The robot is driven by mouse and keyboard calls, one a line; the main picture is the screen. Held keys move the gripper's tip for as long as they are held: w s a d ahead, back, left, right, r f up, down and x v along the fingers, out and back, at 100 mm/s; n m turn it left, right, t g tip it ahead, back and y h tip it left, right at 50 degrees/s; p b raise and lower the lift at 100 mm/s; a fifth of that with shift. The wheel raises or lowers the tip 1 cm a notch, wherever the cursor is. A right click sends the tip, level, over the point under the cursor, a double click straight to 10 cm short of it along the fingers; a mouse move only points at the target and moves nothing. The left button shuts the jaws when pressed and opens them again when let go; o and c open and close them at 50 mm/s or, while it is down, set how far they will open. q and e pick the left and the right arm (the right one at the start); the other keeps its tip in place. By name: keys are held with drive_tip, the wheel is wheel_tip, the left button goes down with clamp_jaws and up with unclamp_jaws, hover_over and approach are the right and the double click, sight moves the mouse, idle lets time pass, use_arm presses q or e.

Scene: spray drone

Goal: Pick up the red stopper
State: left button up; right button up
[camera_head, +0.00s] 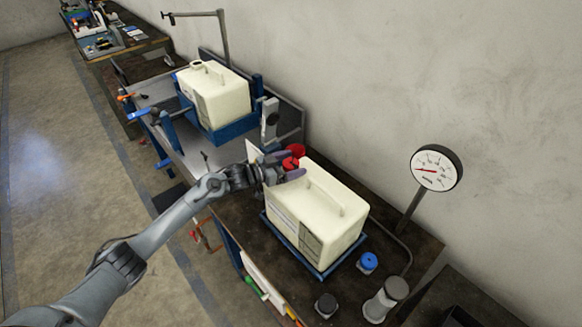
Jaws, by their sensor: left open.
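Two red round parts show by the near white tank (325,207). One red part (290,163), which looks like the red stopper, sits at the tank's far left corner, between the fingertips of my left gripper (287,166). A second red part (296,149) shows just behind it. My left gripper is open, with its dark fingers on either side of the nearer red part. I cannot tell whether they touch it. The gripper hides part of the tank's corner. My right gripper is not in view.
The near tank stands on a blue tray (315,266) on a dark table. A dial gauge (437,168) stands at the right. A blue-capped part (368,262) and a grey-capped bottle (386,300) are in front. Another white tank (216,97) sits in a blue holder behind.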

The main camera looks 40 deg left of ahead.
use_arm(q)
drive_tip(key=shift+w, duration=0.1)
drive_tip(key=c, duration=1.1)
